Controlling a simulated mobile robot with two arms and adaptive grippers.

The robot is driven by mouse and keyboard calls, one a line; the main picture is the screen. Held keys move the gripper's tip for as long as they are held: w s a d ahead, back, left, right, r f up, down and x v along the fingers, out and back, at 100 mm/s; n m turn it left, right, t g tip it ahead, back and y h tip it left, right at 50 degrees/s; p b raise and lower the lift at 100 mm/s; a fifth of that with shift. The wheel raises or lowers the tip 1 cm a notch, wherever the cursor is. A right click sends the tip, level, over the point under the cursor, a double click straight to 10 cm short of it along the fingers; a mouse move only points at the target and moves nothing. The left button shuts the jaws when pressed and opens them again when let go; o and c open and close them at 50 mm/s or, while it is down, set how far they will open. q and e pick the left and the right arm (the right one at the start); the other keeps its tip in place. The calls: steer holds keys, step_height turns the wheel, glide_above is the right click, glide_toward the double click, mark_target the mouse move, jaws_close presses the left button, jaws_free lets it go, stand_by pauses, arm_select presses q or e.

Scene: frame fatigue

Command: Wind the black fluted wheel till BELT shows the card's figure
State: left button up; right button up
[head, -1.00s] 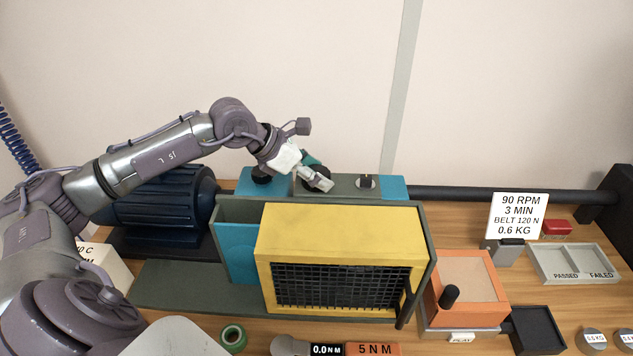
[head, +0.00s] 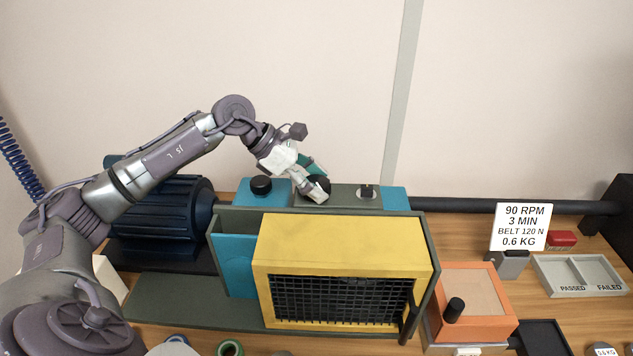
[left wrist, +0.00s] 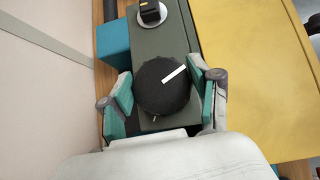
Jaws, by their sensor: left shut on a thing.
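The black fluted wheel (left wrist: 162,90) sits on top of the grey-green housing and has a white pointer line on its top. My left gripper (left wrist: 160,92) is shut on the wheel, with teal fingers on both sides of it. In the head view the left gripper (head: 316,181) partly hides the wheel. The card (head: 521,227) stands at the right and reads 90 RPM, 3 MIN, BELT 120 N, 0.6 KG. No BELT reading is visible. My right gripper is not in view.
A yellow guard box (head: 340,245) with a black mesh stands in front of the wheel. Another black knob (head: 261,185) sits to the left, and a small dial (head: 367,191) to the right. An orange box (head: 470,295) and a grey two-part tray (head: 580,275) are at the right.

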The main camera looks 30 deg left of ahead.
arm_select(q)
steer(key=o, duration=1.2)
steer(key=shift+a, duration=0.1)
steer(key=shift+c, duration=0.2)
steer(key=v, duration=1.2)
